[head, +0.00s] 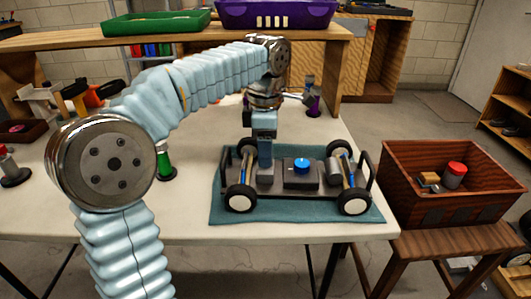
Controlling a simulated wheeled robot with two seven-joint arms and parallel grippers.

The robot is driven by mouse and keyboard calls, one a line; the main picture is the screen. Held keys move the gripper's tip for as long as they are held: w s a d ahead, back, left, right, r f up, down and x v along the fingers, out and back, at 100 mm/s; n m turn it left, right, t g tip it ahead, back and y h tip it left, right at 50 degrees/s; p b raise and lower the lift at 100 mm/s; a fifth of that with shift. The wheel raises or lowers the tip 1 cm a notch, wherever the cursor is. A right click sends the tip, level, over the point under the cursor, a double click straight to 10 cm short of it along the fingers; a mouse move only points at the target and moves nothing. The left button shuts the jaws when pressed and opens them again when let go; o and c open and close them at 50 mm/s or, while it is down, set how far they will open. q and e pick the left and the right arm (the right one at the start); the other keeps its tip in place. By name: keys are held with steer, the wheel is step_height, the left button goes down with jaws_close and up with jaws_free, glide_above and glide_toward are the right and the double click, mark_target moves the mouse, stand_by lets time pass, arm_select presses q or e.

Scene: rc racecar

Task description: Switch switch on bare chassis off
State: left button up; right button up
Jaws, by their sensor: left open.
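The bare chassis (322,192) lies on a teal mat (240,213) on the white table. It is dark, with white-hubbed wheels, blue shock absorbers and dark bars at both ends. A round blue knob (301,165) sits on a dark box in its middle; I cannot tell whether it is the switch, or its on or off state. My left gripper (266,165) points down over the left part of the chassis, left of the knob. It is open, its fingers overlapping in this view. Whether it touches the chassis is unclear, and it hides the part behind it. My right gripper is not in view.
A wooden crate (400,187) with a red-topped jar (453,174) stands right of the table. A green tray (157,24) and a purple bin (277,14) sit on the shelf behind. A green-based tool (165,163) stands left of the mat.

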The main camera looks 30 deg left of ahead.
arm_select(q)
steer(key=shift+f, duration=0.25)
jaws_close()
